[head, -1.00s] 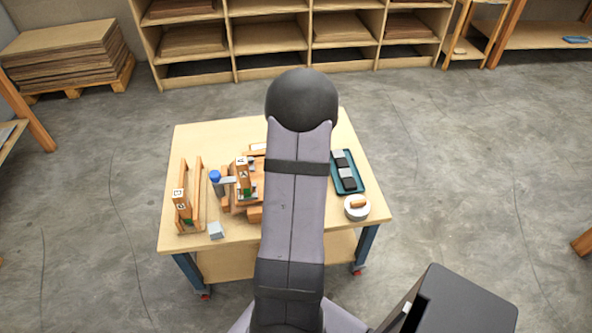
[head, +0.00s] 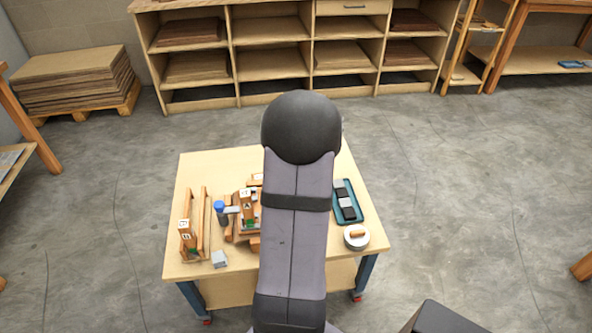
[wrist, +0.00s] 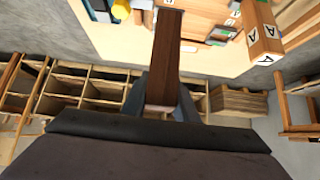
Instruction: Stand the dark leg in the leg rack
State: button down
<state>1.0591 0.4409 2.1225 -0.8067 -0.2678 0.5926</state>
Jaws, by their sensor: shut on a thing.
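The dark leg (wrist: 166,50) is a long dark brown bar in the wrist view, pointing away from my gripper (wrist: 163,103). My gripper is shut on its near end. In the head view my arm hides the gripper and the leg. Two labelled wooden fixtures stand on the table: one with long parallel rails (head: 204,222) at the left, and a more compact one (head: 245,213) left of my arm. I cannot tell for certain which is the leg rack. In the wrist view a wooden block with A labels (wrist: 263,30) is at the upper right, apart from the leg.
The pale table (head: 290,260) also holds a blue-capped bottle (head: 221,213), a grey block (head: 219,258), a teal tray (head: 346,203) with dark and grey pieces, and a round white container (head: 356,237). Shelving (head: 280,60) stands behind, across open floor.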

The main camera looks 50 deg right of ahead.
jog(key=shift+r, duration=0.4)
